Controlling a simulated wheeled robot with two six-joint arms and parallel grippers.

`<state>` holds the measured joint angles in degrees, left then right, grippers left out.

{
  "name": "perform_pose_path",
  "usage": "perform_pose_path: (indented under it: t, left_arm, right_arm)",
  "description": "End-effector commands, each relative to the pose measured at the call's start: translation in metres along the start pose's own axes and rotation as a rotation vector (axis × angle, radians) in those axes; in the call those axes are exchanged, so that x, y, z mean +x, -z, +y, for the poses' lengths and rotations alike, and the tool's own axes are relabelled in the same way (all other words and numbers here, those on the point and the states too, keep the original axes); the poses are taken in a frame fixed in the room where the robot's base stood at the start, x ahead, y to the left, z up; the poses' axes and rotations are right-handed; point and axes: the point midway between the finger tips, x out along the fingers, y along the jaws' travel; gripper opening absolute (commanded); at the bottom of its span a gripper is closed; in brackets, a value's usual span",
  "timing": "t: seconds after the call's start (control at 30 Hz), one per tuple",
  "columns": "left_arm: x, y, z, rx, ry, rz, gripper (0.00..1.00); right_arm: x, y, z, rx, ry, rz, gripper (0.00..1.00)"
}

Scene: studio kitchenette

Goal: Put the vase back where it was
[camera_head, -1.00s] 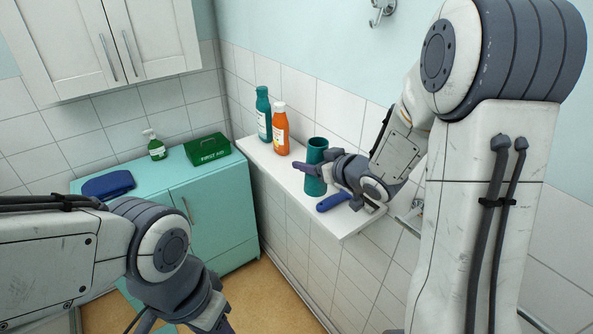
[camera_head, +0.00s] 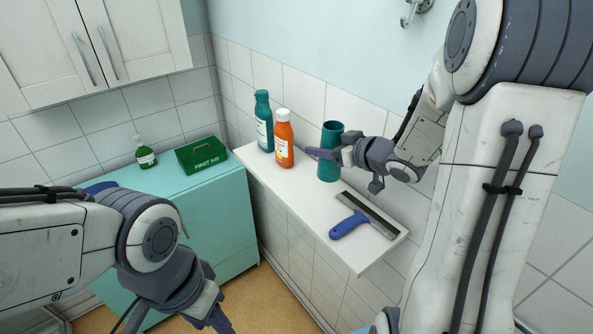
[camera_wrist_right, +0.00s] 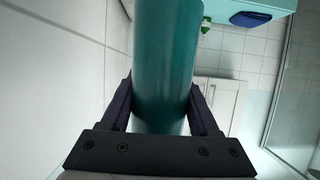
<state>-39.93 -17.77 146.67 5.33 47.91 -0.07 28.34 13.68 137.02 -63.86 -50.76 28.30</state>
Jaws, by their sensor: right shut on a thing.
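The teal cylindrical vase (camera_head: 329,168) is upright at the shelf's wall side, right of the bottles in the head view. My right gripper (camera_head: 322,154) is shut on it, with the fingers around its side. In the right wrist view the vase (camera_wrist_right: 165,65) fills the space between the two dark fingers (camera_wrist_right: 162,110). Whether its base touches the shelf is unclear. My left gripper (camera_head: 212,316) is low at the bottom of the head view, away from the shelf and partly cut off; its jaw opening is not clear.
The white shelf (camera_head: 290,200) holds a teal bottle (camera_head: 263,125), an orange bottle (camera_head: 284,140) and a blue-handled squeegee (camera_head: 348,225) near its front end. A teal cabinet (camera_head: 215,215) at left carries a green first aid box (camera_head: 203,154) and a soap bottle (camera_head: 145,153).

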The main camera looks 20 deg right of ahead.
Motion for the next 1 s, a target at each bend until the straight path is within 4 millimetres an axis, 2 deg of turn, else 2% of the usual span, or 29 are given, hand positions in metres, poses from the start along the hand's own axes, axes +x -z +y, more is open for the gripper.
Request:
perform_pose_path:
  t: [0.2, 0.4, 0.57, 0.8, 1.0]
  left_arm:
    - [-0.006, 0.0, 0.001, 0.001, 0.0, 0.0, 0.5]
    - [-0.015, 0.001, 0.001, 0.002, 0.0, 0.0, 0.5]
    - [-0.017, 0.001, 0.001, 0.003, 0.0, 0.0, 0.5]
    - [-0.029, 0.002, 0.002, 0.005, 0.0, 0.0, 0.5]
    - [-0.03, 0.002, 0.002, 0.005, 0.0, 0.0, 0.5]
  right_arm:
    - [0.054, -0.012, -0.006, 0.006, -0.005, -0.004, 0.0]
    - [0.092, -0.017, -0.012, 0.006, -0.009, -0.002, 0.0]
    - [0.103, -0.02, -0.014, 0.005, -0.01, -0.001, 0.0]
    - [0.115, -0.047, -0.015, 0.006, -0.009, -0.004, 0.0]
    - [0.119, -0.056, -0.015, 0.003, -0.01, 0.001, 0.0]
